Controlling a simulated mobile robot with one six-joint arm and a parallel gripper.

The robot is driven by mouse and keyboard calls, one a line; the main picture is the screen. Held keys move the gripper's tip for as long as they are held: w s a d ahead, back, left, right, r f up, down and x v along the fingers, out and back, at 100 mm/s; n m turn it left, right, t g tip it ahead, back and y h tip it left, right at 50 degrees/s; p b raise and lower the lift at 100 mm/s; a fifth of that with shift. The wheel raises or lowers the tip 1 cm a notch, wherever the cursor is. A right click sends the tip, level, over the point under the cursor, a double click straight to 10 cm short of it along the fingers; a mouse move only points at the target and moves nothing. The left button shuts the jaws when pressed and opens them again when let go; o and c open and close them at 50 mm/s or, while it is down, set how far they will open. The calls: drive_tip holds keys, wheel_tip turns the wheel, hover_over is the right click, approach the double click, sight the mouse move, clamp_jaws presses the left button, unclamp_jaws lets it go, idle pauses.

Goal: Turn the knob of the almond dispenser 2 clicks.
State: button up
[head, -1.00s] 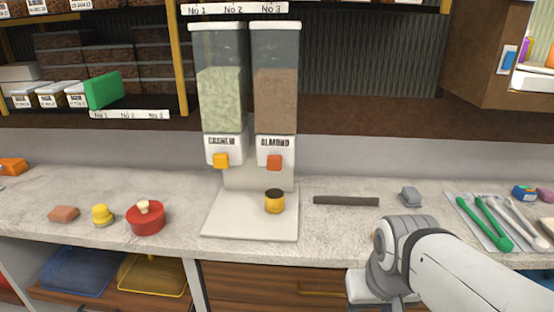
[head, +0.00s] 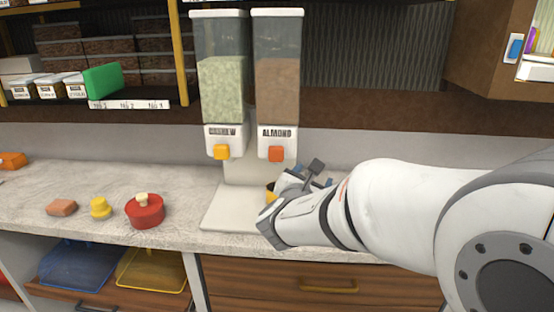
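The almond dispenser (head: 277,85) is a clear hopper of brown contents with a label reading ALMOND. Its orange-red knob (head: 276,154) is on the white front below the label. My gripper (head: 318,172) is below and to the right of the knob, apart from it, low over the dispenser's base. Its dark and blue finger parts show, but I cannot tell how wide they stand. A yellow cup (head: 270,191) on the base is mostly hidden behind my gripper.
The cashew dispenser (head: 221,85) with a yellow-orange knob (head: 221,152) stands directly left. A red lidded pot (head: 145,211), a yellow weight-like piece (head: 101,208) and a brown block (head: 61,207) lie on the left counter. My arm covers the right counter.

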sight(275, 156)
drive_tip(key=w+a+n+t+y, duration=0.2)
drive_tip(key=a+n+y, duration=0.35)
drive_tip(key=a, duration=0.35)
drive_tip(key=shift+n+h, duration=0.35)
drive_tip(key=shift+n, duration=0.2)
drive_tip(key=w, duration=0.3)
drive_tip(key=w+p, duration=0.1)
drive_tip(key=w, duration=0.3)
drive_tip(key=shift+w+r, duration=0.2)
drive_tip(key=shift+w, duration=0.1)
drive_tip(key=shift+c, duration=0.3)
drive_tip(key=c, duration=0.9)
